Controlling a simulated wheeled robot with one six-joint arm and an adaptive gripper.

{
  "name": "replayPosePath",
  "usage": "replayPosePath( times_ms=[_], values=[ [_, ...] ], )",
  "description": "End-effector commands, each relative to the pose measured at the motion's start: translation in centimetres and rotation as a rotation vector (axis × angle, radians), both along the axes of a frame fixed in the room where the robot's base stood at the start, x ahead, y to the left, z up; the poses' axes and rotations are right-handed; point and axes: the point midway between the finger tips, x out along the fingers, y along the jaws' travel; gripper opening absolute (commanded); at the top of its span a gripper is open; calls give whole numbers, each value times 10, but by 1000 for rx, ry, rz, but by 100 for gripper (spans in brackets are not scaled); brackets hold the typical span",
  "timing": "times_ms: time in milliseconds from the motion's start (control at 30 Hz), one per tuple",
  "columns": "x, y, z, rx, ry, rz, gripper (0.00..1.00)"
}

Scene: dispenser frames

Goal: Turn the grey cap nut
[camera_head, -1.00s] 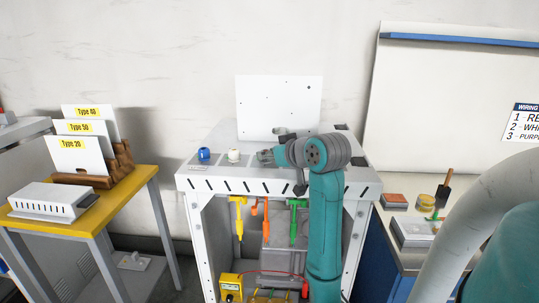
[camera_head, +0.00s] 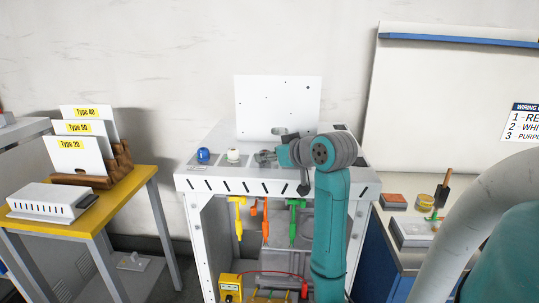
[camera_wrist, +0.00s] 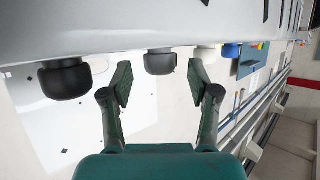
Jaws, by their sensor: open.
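The grey cap nut (camera_wrist: 160,62) shows in the wrist view as a dark grey rounded knob on the pale panel. It appears between my two fingertips, with a gap on each side. My gripper (camera_wrist: 161,80) is open and empty. In the head view my gripper (camera_head: 266,157) is low over the cabinet top, right of the white cap nut (camera_head: 234,155).
A blue cap nut (camera_head: 203,155) sits left of the white one. A black knob (camera_wrist: 64,79) is left of my fingers in the wrist view. Coloured tools (camera_head: 265,220) hang below.

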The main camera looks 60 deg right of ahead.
Motion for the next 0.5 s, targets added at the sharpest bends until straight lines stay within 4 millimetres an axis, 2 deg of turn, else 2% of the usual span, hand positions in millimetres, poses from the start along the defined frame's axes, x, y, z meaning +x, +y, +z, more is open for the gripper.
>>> replayPosePath(
  times_ms=[300,500],
  values=[
    [-40,19,19,-4,-1,-2,61],
    [-54,26,25,-3,-1,0,61]
  ],
)
